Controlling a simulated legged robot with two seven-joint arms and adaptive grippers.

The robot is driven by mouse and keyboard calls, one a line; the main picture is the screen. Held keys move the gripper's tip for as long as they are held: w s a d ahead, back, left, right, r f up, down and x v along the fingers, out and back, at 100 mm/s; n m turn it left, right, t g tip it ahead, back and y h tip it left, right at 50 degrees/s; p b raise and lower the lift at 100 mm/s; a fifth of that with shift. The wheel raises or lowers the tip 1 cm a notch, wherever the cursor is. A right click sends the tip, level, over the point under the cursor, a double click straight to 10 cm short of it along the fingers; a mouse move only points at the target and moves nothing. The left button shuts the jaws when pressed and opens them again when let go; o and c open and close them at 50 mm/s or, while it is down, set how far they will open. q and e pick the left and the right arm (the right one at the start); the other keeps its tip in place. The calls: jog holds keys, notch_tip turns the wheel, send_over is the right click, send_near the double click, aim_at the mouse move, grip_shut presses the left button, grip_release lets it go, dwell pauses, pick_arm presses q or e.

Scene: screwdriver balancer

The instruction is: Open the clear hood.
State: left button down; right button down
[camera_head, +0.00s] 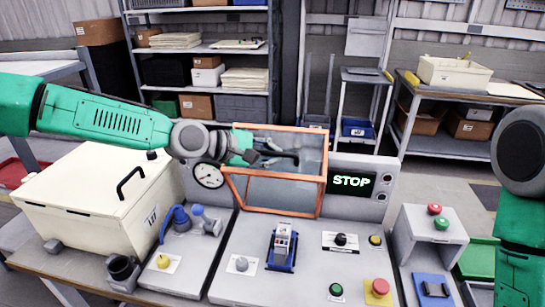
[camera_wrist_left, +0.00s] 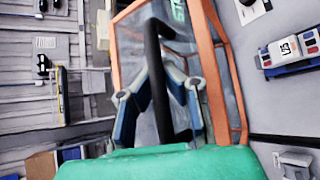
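The clear hood (camera_head: 272,193) has an orange frame and see-through panels. It stands at the back of the grey station in the head view, and it fills the middle of the left wrist view (camera_wrist_left: 215,60). Its black handle (camera_wrist_left: 157,60) runs lengthwise between my left fingers. My left gripper (camera_head: 270,155) is at the hood's upper front; in the left wrist view its fingertips (camera_wrist_left: 160,78) close in from both sides on the handle. The exact contact is partly hidden. My right arm shows at the right edge, but its gripper is out of view.
A STOP display (camera_head: 352,181) stands right of the hood, and a round gauge (camera_head: 208,176) left of it. A cream case (camera_head: 85,195) sits at the left. A blue fixture (camera_head: 281,247), knobs and buttons are in front. A small button stand (camera_head: 430,235) is at the right.

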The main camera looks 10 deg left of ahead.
pick_arm(q)
jog(key=shift+d+r, duration=0.15)
jog(key=shift+r, duration=0.35)
jog(key=c, duration=1.6)
grip_release()
jog(key=shift+s, duration=0.3)
jog(key=shift+f, duration=0.1)
pick_arm(e)
jog(key=shift+s+r, duration=0.1)
jog(key=shift+s, duration=0.3)
pick_arm(q)
jog(key=shift+a, duration=0.2)
jog(key=v, duration=1.1)
jog(key=shift+s+a, duration=0.2)
jog(key=shift+s, duration=0.1)
pick_arm(e)
jog(key=shift+w, duration=0.1)
